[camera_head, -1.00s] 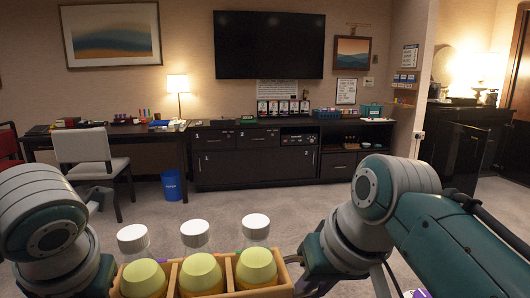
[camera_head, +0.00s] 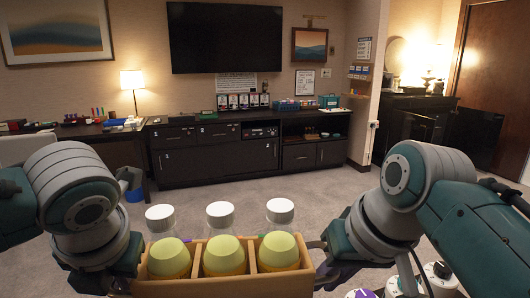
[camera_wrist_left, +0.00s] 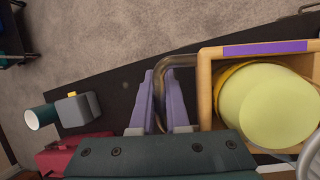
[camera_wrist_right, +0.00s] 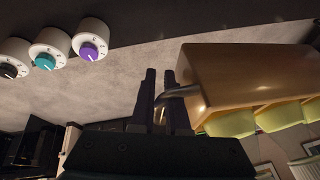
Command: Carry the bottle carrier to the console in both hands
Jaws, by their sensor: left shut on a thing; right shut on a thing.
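The bottle carrier (camera_head: 225,288) is a light wooden box at the bottom of the head view, with three visible bottles in compartments. Each bottle has a yellow-green body and a white cap (camera_head: 220,208). My left gripper (camera_wrist_left: 160,88) is shut on the metal handle at one end of the carrier, beside the box wall. My right gripper (camera_wrist_right: 161,88) is shut on the handle at the other end. In the head view both gripper tips are largely hidden. The carrier looks about level. The console (camera_head: 215,165) is the long dark cabinet against the wall, some distance ahead.
Teal boxes (camera_head: 329,101), a row of dispensers (camera_head: 238,101) and other items stand on the console top. Carpet (camera_head: 290,195) lies clear before the console. Knobs (camera_head: 437,272) show at lower right.

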